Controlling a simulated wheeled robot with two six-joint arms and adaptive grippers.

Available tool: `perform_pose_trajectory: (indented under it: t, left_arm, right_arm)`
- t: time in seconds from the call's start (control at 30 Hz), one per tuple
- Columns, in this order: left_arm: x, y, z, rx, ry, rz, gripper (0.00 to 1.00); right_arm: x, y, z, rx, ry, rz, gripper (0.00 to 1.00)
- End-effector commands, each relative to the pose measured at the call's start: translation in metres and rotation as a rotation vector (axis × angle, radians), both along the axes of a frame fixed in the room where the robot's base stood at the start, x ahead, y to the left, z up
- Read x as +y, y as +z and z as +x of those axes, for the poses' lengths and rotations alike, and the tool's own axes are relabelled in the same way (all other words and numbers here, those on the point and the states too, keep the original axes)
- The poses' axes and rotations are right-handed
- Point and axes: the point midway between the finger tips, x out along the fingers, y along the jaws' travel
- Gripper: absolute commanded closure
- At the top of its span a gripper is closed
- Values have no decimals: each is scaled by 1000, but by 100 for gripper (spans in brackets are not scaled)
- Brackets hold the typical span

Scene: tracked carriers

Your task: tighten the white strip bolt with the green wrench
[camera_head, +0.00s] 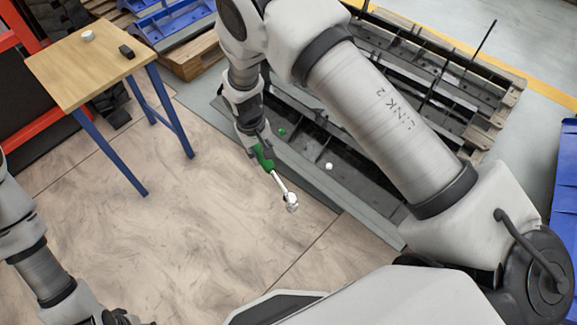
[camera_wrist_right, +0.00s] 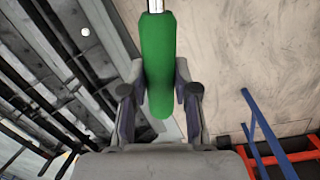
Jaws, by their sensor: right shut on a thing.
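The green wrench (camera_head: 264,159) has a green handle and a silver shaft and head. My right gripper (camera_head: 258,148) is shut on its handle, and the head points down and to the right, over the floor by the carrier's edge. In the right wrist view, the green handle (camera_wrist_right: 158,60) sits between both fingers (camera_wrist_right: 159,92); the wrench head is out of frame. The white strip bolt (camera_head: 329,166) is on the dark carrier strip, right of the wrench and apart from it. A white dot, likely this bolt (camera_wrist_right: 85,32), shows in the right wrist view. My left gripper (camera_head: 118,318) is cut off at the bottom edge.
A green bolt (camera_head: 281,131) sits on the same carrier (camera_head: 300,150). A wooden table (camera_head: 75,68) at the left holds a small white piece (camera_head: 88,36) and a black piece (camera_head: 127,52). Pallets and blue carriers stand behind. The floor in front is clear.

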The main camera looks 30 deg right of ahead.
Motion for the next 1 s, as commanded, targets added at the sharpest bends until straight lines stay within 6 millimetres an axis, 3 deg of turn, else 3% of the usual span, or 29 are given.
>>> perform_pose_trajectory:
  t: [0.03, 0.1, 0.33, 0.5, 0.63, 0.8, 0.9, 1.0]
  left_arm:
    - [0, -49, 0, -1, 0, 0, 49]
    - [0, -77, 1, -1, 0, 0, 49]
    - [1, -154, 1, -1, 0, 0, 49]
    - [1, -206, 1, -1, 0, 0, 49]
    - [1, -227, 1, -1, 1, 0, 49]
    - [1, -244, 1, -1, 1, 0, 49]
    - [1, -248, 1, -1, 1, 0, 49]
    - [1, -249, 1, -1, 1, 0, 49]
  right_arm:
    - [-1, -37, 9, 1, 3, -9, 100]
    - [-3, -50, 19, 9, 5, -23, 100]
    - [-18, -82, 51, 36, 72, -69, 100]
    - [-46, -123, 93, 48, 320, -118, 100]
    - [-79, -166, 124, 46, 584, -162, 100]
    - [-116, -228, 139, 34, 814, -210, 100]
    - [-128, -251, 139, 28, 871, -227, 100]
    - [-133, -260, 139, 25, 895, -235, 100]
